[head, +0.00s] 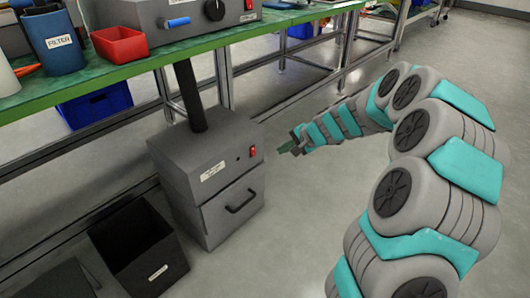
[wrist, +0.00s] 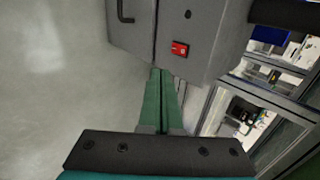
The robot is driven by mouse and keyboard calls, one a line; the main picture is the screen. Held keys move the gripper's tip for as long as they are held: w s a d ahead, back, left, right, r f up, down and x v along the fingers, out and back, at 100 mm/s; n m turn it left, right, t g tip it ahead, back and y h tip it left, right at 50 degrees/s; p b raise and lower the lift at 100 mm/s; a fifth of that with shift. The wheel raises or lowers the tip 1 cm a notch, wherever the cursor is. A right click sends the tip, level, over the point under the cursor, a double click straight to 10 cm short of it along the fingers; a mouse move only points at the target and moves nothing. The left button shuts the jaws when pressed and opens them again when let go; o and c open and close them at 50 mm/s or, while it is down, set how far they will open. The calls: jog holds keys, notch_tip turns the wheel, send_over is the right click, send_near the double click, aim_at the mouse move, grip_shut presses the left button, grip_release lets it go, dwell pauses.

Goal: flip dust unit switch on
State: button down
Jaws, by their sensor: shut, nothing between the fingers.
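The dust unit (head: 203,165) is a grey box on the floor under the bench edge, with a black hose rising from its top and a handled drawer below. Its red switch (head: 252,151) is on the upper front face; it also shows in the wrist view (wrist: 180,49). Whether the switch is on or off is too small to tell. My gripper (head: 287,148) is shut and empty, to the right of the switch and apart from it in the head view. In the wrist view its green fingers (wrist: 160,78) point toward the unit, with their tips just below the switch.
A green-topped bench (head: 140,68) stands over the unit, with a red bin (head: 120,45), a blue filter container (head: 54,42) and a grey device (head: 175,20) on it. A black open bin (head: 137,250) stands left of the unit. The floor at right is clear.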

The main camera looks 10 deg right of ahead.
aim_at(254, 152)
jog(key=w+a+r+x, duration=0.1)
jog(key=x, duration=1.1)
jog(key=shift+w+a+b, duration=0.25)
jog(key=shift+w+b, duration=0.15)
jog(key=shift+w, duration=0.05)
jog(key=shift+r, duration=0.1)
jog(key=shift+w+b, duration=0.1)
jog(key=shift+b, duration=0.5)
jog(key=shift+r+p, duration=0.55)
jog(key=shift+r, duration=0.25)
